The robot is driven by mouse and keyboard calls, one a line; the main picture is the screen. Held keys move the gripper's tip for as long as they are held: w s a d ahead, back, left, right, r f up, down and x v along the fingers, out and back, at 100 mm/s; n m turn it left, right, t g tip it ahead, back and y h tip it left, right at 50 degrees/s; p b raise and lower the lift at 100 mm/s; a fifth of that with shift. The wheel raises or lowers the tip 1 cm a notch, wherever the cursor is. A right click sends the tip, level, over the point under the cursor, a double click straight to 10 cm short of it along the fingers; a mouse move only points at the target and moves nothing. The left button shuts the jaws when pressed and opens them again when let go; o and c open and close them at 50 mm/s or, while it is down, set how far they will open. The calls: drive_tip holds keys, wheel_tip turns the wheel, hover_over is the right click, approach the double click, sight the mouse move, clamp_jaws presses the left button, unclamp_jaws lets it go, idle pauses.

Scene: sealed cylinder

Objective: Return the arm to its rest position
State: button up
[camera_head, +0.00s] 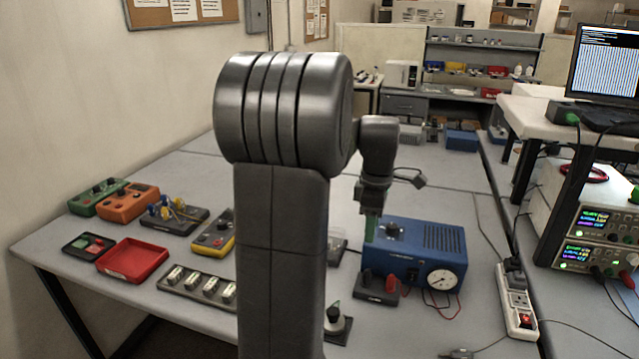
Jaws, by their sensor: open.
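My arm rises through the middle of the view as a thick dark grey link with a large rounded joint at the top. Its far end reaches down behind that joint to my gripper (371,222), which points downward over the table at the left side of a blue box with a dial gauge (425,255). The gripper is open, and I see nothing held in it. A greenish part shows at the fingers. I cannot tell whether the fingers touch the blue box. My arm hides the middle of the table.
The grey table (190,307) holds a red tray (132,260), an orange meter (128,203), a green meter (98,197), a yellow-edged meter (214,233) and a rack of small parts (197,284). A power strip (516,300) and instruments (592,239) stand at right. A wall is at left.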

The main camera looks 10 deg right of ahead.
sight(367, 270)
drive_tip(key=shift+f, duration=0.1)
wheel_tip(367, 270, down, 14)
drive_tip(key=shift+r+p, duration=0.2)
drive_tip(key=shift+p, duration=0.45)
drive_tip(key=shift+r, duration=0.15)
